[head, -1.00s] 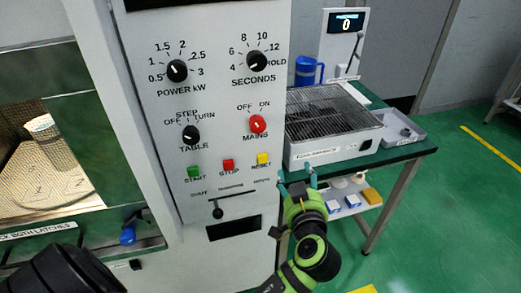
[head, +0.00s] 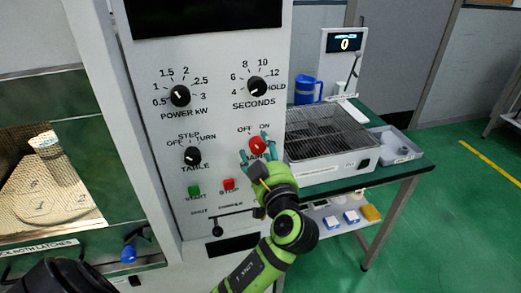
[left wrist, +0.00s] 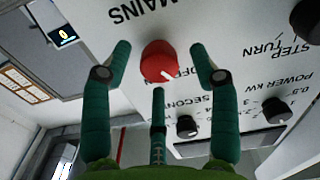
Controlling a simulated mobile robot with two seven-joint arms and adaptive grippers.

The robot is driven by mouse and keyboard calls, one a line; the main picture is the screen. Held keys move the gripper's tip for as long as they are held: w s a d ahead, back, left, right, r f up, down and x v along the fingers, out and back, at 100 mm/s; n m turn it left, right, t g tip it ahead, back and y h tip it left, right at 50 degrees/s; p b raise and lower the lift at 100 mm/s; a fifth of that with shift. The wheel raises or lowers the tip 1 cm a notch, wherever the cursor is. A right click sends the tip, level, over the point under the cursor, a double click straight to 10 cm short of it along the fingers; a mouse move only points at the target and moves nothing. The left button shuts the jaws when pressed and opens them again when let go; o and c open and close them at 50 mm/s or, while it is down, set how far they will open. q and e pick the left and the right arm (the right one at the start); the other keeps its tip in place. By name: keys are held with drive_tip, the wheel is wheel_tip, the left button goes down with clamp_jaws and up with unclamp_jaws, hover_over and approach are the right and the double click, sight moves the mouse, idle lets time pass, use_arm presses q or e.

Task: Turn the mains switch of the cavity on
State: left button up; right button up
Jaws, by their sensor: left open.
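The red mains knob (head: 257,146) is on the grey control panel, under the OFF and ON marks. It also shows in the left wrist view (left wrist: 159,60), where its white mark points toward the OFF label. My left gripper (head: 255,153), green with teal fingers, is at the knob from below. In the left wrist view its open fingers (left wrist: 160,75) stand on either side of the knob, with a third finger below it. I see gaps beside the knob and no clear contact. The MAINS label is partly covered in the head view. My right gripper is not seen.
The black table knob (head: 192,156), green start button (head: 194,191) and red stop button (head: 229,185) are left of my gripper. A damper lever (head: 217,230) is below. A table with a wire rack (head: 325,132) and a blue jug (head: 307,90) stands to the right.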

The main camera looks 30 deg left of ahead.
use_arm(q)
drive_tip(key=shift+c, duration=0.8)
drive_tip(key=c, duration=1)
